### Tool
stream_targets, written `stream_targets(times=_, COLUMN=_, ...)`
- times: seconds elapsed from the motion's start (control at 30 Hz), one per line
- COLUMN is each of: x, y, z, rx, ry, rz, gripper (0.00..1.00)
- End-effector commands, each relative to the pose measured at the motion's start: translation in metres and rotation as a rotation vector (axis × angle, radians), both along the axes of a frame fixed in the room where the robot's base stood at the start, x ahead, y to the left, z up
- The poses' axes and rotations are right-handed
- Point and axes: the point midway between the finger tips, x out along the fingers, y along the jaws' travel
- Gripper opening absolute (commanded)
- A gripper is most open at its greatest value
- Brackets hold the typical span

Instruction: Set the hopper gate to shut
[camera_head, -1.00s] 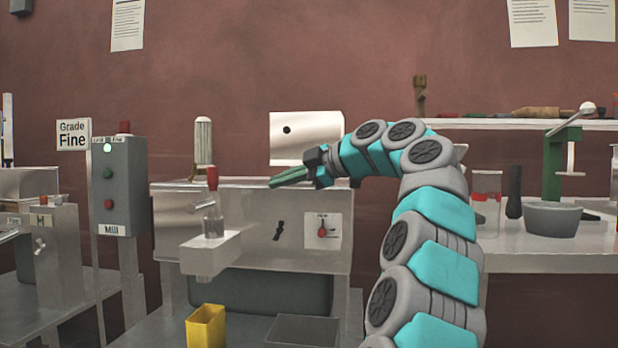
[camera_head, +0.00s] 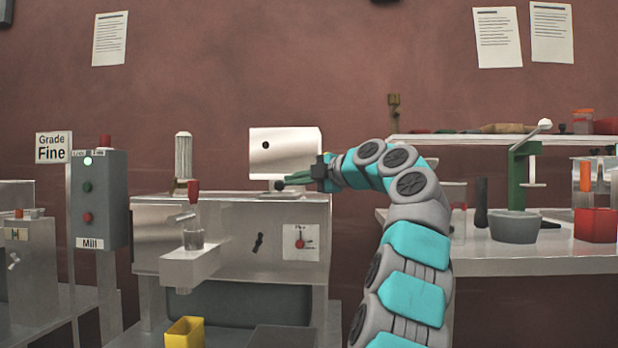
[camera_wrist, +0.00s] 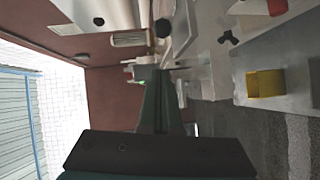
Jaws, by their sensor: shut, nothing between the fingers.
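The filler machine (camera_head: 225,220) is a pale metal box left of my arm. A shiny metal box or panel with a dark round spot, apparently the hopper (camera_head: 285,145), stands above its top. A small black knob (camera_head: 279,186) shows below it, right at my fingertips in the picture; it may be the gate handle. In the wrist view a round black knob (camera_wrist: 162,28) lies just beyond the fingertips. My gripper (camera_head: 288,181) has green fingers, shut and empty; they also show in the wrist view (camera_wrist: 160,76). I cannot tell whether they touch the knob, or the gate's position.
The machine's front bears a black lever (camera_head: 258,243) and a red-knobbed dial (camera_head: 300,243). A yellow bin (camera_head: 185,333) stands low in front. The grey Mill box (camera_head: 100,200) is at left. A bench (camera_head: 460,258) with a bowl and a green press is at right.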

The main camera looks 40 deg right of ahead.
Motion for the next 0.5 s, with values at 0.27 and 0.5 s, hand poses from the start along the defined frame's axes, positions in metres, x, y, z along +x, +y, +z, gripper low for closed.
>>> stream_targets(times=0.27, x=0.04, y=-0.01, z=-0.004, rx=0.001, ry=0.001, rz=-0.002, gripper=0.0)
stream_targets(times=0.5, x=0.053, y=-0.02, z=-0.01, rx=0.0, ry=0.002, rz=0.0, gripper=0.0)
